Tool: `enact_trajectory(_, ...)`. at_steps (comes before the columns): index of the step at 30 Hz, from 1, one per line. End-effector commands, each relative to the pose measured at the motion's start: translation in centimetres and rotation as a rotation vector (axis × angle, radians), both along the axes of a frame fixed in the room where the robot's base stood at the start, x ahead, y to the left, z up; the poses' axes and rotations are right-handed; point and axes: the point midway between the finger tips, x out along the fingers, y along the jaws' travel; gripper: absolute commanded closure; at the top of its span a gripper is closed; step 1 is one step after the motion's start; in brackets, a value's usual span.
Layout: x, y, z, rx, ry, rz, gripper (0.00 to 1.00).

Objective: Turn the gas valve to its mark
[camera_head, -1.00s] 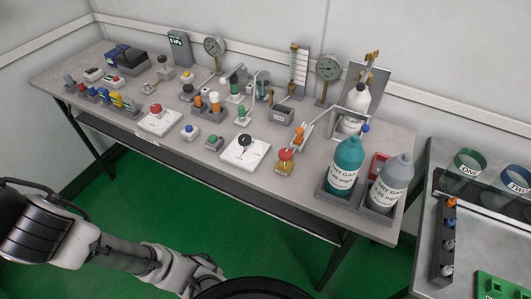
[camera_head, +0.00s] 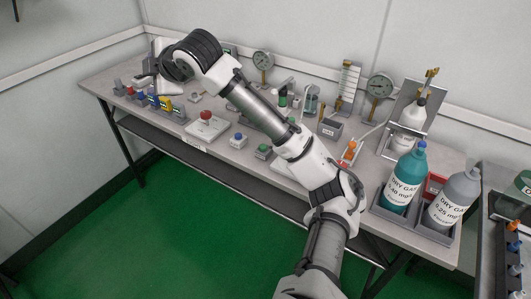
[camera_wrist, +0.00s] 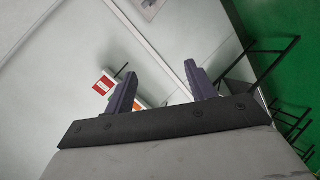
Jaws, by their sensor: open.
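I cannot tell which of the several knobs and fittings on the table (camera_head: 240,170) is the gas valve. In the head view, a red knob on a white plate (camera_head: 206,124) sits left of my arm, and an orange fitting (camera_head: 349,151) shows to its right. A brass fitting (camera_head: 431,74) tops a bottle stand at the back right. My arm hides the middle of the table. My gripper (camera_wrist: 160,76) is open and empty in the wrist view, its two dark fingers apart, pointing towards pale wall. In the head view, the arm's far end is high over the table's left part.
A teal bottle (camera_head: 404,184) and a grey bottle (camera_head: 451,204) stand in trays at the right end. Round gauges (camera_head: 379,86) stand along the back wall. A second table (camera_head: 486,250) is at the far right. The green floor (camera_head: 150,240) in front is clear.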

Motion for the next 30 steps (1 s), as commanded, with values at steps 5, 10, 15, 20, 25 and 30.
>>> enact_trajectory(5,3.0,-17.1,-5.5,-0.383,0.232,-0.156,0.44)
enact_trajectory(10,-0.5,-32.3,-7.5,-0.625,0.52,-0.223,0.44)
enact_trajectory(15,-5.7,-41.4,-7.1,-0.724,0.742,-0.224,0.44)
enact_trajectory(20,-8.0,-44.3,-6.8,-0.744,0.828,-0.213,0.44)
enact_trajectory(25,-8.2,-44.5,-8.4,-0.744,0.836,-0.207,0.44)
enact_trajectory(30,-8.2,-44.5,-11.5,-0.746,0.835,-0.211,0.44)
